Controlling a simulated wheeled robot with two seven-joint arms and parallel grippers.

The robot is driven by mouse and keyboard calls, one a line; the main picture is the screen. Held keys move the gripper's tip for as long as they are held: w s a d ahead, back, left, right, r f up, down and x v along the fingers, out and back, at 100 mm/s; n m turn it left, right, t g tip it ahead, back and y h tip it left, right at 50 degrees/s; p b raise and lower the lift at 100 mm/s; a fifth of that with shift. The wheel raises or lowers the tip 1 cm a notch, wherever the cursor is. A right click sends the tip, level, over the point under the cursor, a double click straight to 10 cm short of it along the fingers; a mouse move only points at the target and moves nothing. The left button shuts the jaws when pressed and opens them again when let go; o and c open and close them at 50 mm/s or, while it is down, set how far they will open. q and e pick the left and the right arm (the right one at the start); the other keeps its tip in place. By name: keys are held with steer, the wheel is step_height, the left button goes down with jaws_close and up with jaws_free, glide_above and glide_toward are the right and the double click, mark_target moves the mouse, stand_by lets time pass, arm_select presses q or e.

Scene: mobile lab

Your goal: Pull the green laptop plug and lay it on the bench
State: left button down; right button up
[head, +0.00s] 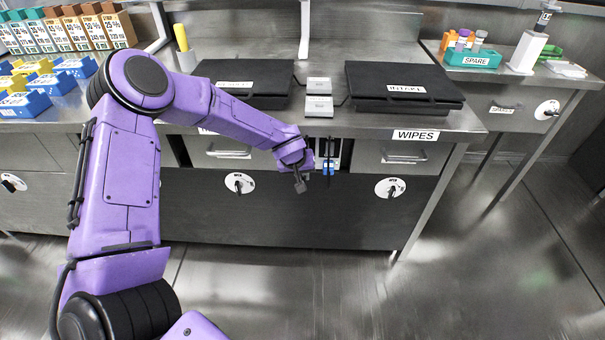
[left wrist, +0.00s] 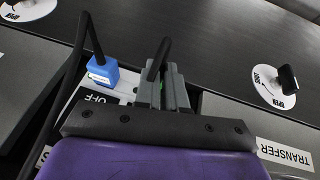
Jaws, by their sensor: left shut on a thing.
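My left gripper (head: 300,184) is at the front of the bench (head: 345,121), just below its top edge. In the left wrist view its grey fingers (left wrist: 163,92) are shut on the green plug (left wrist: 163,96). Only a thin sliver of green shows between the fingers, and a black cable rises from there. The fingers hide whether the plug sits in a socket. In the head view the green plug is hidden. A blue plug (left wrist: 102,73) with its own black cable is beside the fingers; it also shows in the head view (head: 328,167). My right gripper is not in view.
Drawers (head: 230,150) and round-plated knobs (head: 239,183) are on the front. Blue racks (head: 56,82) stand at left.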

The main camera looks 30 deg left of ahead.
arm_select(q)
steer(key=shift+s+d, duration=0.2)
steer(key=shift+s, duration=0.05)
steer(key=shift+s+d, duration=0.45)
steer(key=shift+s, duration=0.3)
steer(key=shift+s+d, duration=0.45)
steer(key=shift+s, duration=0.25)
